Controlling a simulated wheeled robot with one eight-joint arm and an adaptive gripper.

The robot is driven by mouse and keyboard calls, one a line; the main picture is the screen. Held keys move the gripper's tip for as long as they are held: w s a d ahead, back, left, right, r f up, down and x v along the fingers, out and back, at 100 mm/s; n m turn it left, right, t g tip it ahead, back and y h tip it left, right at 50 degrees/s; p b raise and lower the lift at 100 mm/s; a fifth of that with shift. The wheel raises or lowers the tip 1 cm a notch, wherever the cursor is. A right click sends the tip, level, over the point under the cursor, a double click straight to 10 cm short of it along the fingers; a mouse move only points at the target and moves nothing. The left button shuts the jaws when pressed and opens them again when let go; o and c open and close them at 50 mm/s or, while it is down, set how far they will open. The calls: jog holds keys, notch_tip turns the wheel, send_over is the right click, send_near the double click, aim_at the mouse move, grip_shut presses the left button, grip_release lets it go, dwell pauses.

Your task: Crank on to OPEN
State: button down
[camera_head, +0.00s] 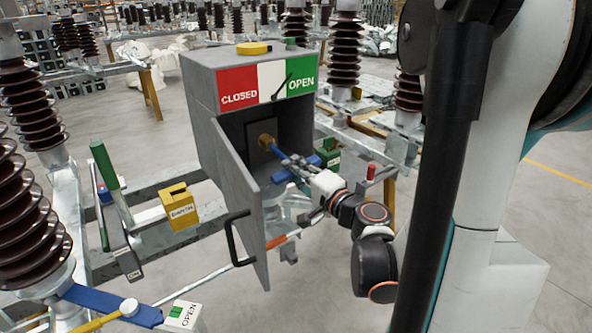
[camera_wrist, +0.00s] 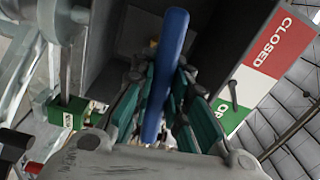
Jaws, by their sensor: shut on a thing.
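The grey drive box (camera_head: 205,88) stands in the middle of the head view with its door (camera_head: 237,200) swung open. The blue crank (camera_head: 277,151) reaches out from the brass hub (camera_head: 266,141) inside the box. My gripper (camera_head: 297,166) is shut on the crank outside the opening. In the wrist view the blue crank (camera_wrist: 167,65) runs between the teal pads of my gripper (camera_wrist: 160,88). The indicator panel (camera_head: 271,78) has red CLOSED, white and green OPEN fields. Its dark pointer (camera_head: 281,87) slants up right, its tip at the green field's edge.
The door's black handle (camera_head: 233,240) sticks out in front. A yellow box (camera_head: 180,208) and a green-handled lever (camera_head: 105,165) stand left. Brown insulators (camera_head: 28,200) and steel frames surround the box. Clear floor lies at right.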

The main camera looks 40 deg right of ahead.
jog(key=shift+a+r+m, duration=0.1)
jog(key=shift+r+m, duration=0.1)
jog(key=shift+m, duration=1.2)
jog(key=shift+a+r+m, duration=0.1)
jog(key=shift+r+m, duration=0.05)
jog(key=shift+m, duration=1.25)
jog(key=c, duration=1.2)
grip_release()
jog(key=shift+c, duration=0.2)
jog(key=o, duration=0.6)
jog(key=shift+c, duration=0.2)
jog(key=shift+s, duration=0.1)
jog(key=s, duration=1.1)
jog(key=shift+s, duration=0.4)
